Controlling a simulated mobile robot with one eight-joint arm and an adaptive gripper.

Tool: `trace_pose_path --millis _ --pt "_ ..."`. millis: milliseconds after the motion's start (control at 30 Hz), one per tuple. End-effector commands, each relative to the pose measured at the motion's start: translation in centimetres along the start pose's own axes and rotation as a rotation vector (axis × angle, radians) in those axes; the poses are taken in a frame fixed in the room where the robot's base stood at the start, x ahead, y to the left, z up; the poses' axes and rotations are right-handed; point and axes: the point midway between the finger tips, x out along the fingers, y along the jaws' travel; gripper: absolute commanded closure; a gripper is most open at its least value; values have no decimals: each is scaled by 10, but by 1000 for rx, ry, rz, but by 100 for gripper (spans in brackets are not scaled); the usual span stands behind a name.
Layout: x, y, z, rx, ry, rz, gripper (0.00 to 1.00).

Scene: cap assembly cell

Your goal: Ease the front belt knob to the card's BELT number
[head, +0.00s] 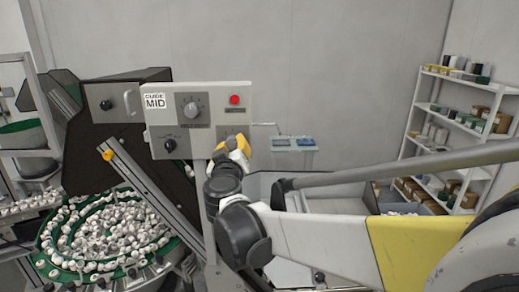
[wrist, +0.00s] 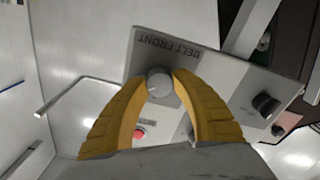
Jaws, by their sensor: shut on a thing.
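The front belt knob (wrist: 158,86) is a grey round knob on a light grey panel, below upside-down lettering that reads BELT FRONT in the wrist view. My gripper (wrist: 163,76) has its two yellow fingers closed on the knob's sides. In the head view my gripper (head: 238,143) is at the panel's lower right corner and hides the knob. A white card (head: 154,101) on the panel (head: 215,100) reads GUIDE MID; I see no BELT number on it. The knob's pointer and scale cannot be read.
The panel also has a large grey dial (head: 193,108), a black knob (head: 170,146) and a red button (head: 234,99). A green-rimmed bowl full of white caps (head: 105,235) stands at lower left. Shelves (head: 455,130) stand at right.

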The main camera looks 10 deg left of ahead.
Motion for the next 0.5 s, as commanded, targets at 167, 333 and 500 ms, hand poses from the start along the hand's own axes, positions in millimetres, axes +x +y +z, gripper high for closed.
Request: trace_pose_path --millis 167,333,500 --pt "0 -1 2 -167 0 0 99" --pt "0 -1 1 -328 0 0 99" --pt "0 -1 1 -488 0 0 99"
